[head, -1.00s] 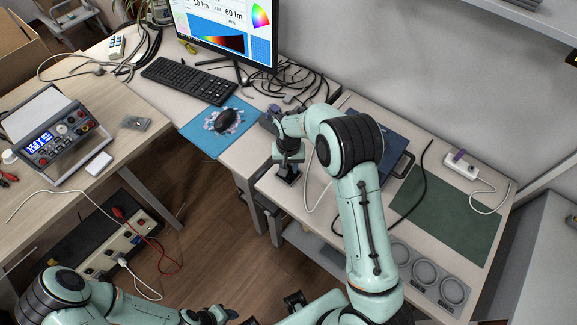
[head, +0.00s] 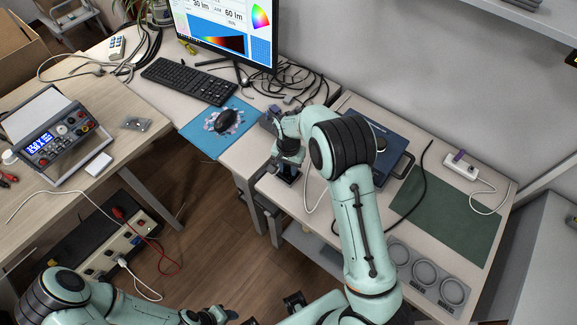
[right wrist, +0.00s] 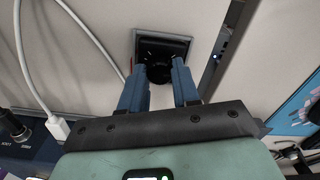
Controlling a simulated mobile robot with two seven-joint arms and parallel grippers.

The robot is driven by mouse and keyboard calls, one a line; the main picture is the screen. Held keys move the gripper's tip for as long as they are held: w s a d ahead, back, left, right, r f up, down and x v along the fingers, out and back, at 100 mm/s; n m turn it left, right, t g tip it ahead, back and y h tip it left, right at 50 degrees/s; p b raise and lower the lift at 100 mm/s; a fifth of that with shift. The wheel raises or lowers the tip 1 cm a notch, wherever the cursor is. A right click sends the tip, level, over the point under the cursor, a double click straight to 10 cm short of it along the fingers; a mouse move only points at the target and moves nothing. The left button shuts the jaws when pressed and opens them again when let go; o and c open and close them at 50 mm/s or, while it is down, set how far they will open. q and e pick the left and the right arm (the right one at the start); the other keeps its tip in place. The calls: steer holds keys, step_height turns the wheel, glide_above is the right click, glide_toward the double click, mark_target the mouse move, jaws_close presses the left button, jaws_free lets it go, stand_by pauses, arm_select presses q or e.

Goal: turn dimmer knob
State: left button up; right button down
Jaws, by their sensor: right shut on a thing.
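The dimmer knob (right wrist: 159,73) is black and round, on a black square dimmer plate (right wrist: 178,46) in the right wrist view. My right gripper (right wrist: 160,68) has its two blue fingers on either side of the knob and is shut on it. In the head view the dark dimmer plate (head: 287,173) shows at the left edge of the right-hand table, under my right gripper (head: 287,160); the knob is hidden there. My left gripper (head: 211,315) shows at the bottom edge of the head view, partly cut off, and its fingers are unclear.
A monitor (head: 222,25) with light readings stands at the back. A dark blue box (head: 385,140) with a handle sits behind my right arm. A white cable (right wrist: 34,70) runs left of the dimmer. A green mat (head: 450,205) lies clear at right.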

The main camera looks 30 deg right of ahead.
mark_target(289, 169)
steer(key=c, duration=0.8)
jaws_free()
step_height(289, 169, up, 13)
steer(key=shift+r+p, duration=0.2)
steer(key=shift+p, duration=0.2)
stand_by(1.2)
